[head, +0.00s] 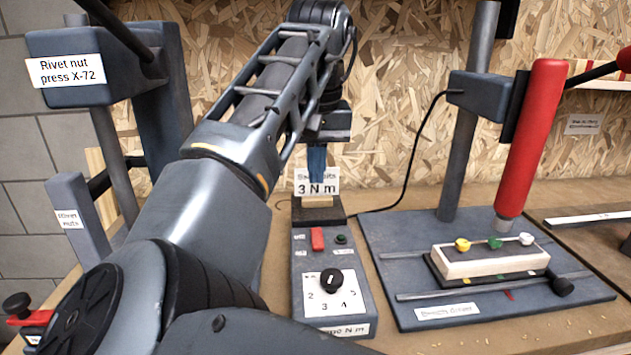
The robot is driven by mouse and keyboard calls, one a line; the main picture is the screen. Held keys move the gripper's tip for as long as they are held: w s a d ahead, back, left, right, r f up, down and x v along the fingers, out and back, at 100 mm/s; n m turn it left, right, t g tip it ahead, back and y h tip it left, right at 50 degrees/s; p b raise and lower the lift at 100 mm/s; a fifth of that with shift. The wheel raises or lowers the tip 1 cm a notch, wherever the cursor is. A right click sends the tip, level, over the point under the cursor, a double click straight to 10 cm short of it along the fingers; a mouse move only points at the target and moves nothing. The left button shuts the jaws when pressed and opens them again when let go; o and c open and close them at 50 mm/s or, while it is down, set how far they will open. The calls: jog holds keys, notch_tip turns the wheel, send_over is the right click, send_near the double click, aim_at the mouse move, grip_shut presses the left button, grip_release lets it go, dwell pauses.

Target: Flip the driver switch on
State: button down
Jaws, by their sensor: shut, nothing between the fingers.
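A grey control box (302,262) stands on the bench at the middle front. It carries a red switch (317,239), a small dark green button or lamp (341,239) and a black knob (330,281) on a white dial marked 2 to 5. Whether the switch is on or off cannot be read. A red powered driver (535,140) hangs on a stand at the right. My gripper (317,170) points down behind and above the box, its blue fingers together and empty. Its tips are in front of a "3 N m" sign and apart from the switch.
A sign (320,187) stands on a dark block behind the box. A wooden block with yellow, green and white pieces (492,262) sits on the driver's base plate (400,240). A rivet nut press (110,75) stands left. A black cable (405,180) runs across the bench.

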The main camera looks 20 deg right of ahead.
aim_at(316, 240)
jog(key=f, duration=0.4)
jog(key=w+f, duration=0.1)
jog(key=f, duration=0.7)
jog(key=shift+w+d+p, duration=0.25)
jog(key=shift+w+p, duration=0.1)
jog(key=shift+p, duration=0.05)
jog(key=shift+f, duration=0.1)
jog(key=shift+w+d+f+p, duration=0.1)
jog(key=shift+w+d+p, duration=0.1)
jog(key=shift+p, duration=0.2)
jog(key=shift+a+f, duration=0.1)
jog(key=shift+f, duration=0.05)
jog(key=shift+s+f, duration=0.1)
jog(key=shift+s+a+f+p, duration=0.1)
jog(key=shift+s+p, duration=0.15)
jog(key=shift+s, duration=0.15)
jog(key=shift+s+a+f+p, duration=0.1)
jog(key=shift+s+p, duration=0.1)
jog(key=shift+s, duration=0.2)
jog(key=shift+r, duration=0.1)
